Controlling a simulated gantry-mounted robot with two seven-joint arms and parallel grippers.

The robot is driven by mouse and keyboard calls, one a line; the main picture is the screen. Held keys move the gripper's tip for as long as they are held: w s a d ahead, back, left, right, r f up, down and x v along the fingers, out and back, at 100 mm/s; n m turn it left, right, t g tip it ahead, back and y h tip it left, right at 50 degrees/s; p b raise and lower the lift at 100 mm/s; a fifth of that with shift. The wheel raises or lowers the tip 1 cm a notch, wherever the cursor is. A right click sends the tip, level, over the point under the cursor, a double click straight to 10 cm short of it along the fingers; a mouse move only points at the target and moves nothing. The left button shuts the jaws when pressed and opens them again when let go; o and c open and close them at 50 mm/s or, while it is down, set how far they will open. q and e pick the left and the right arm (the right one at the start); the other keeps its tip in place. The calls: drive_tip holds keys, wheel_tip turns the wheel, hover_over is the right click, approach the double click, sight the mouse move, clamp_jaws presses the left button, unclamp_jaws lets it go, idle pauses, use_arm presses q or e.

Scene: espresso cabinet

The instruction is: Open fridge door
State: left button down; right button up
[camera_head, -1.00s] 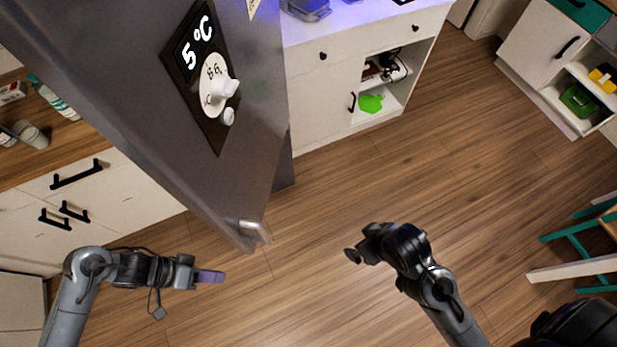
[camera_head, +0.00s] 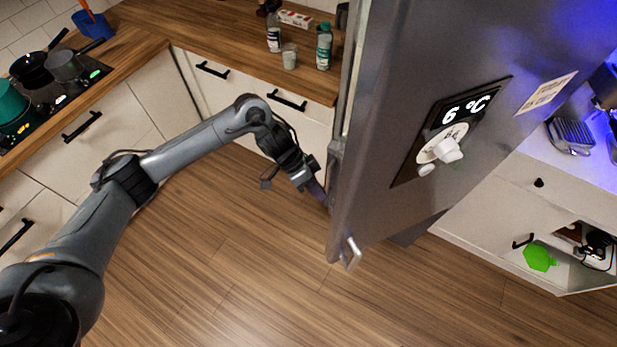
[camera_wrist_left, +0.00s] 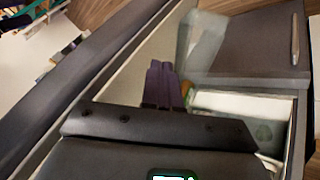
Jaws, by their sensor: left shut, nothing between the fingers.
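The grey fridge door (camera_head: 400,110) stands at the right of the head view, with a dial panel (camera_head: 452,130) reading 6 °C and a metal handle (camera_head: 350,252) near its lower corner. My left gripper (camera_head: 317,190) is beside the door's left edge, away from the handle. Its purple fingers are shut and empty; the door edge partly hides their tips. In the left wrist view the fingers (camera_wrist_left: 162,85) point toward a gap beside a long dark edge. Pale shelving or bins show there, so the door appears ajar. Contact with the door cannot be told. My right gripper is out of view.
A wooden counter (camera_head: 225,45) with bottles and a cup (camera_head: 289,57) lies behind my left arm. A stove with pots (camera_head: 65,68) is at far left. White cabinets (camera_head: 500,215) stand right of the fridge. The wooden floor in front is clear.

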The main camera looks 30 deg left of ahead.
use_arm(q)
drive_tip(key=shift+s+d+f+p, duration=0.2)
drive_tip(key=shift+s+d+f, duration=0.15)
drive_tip(key=shift+d, duration=0.4)
drive_tip(key=shift+s+d+f+p, duration=0.25)
drive_tip(key=shift+s+d, duration=0.15)
drive_tip(key=shift+d, duration=0.4)
drive_tip(key=shift+s+d+f+p, duration=0.25)
drive_tip(key=shift+s+d, duration=0.1)
drive_tip(key=shift+d, duration=0.4)
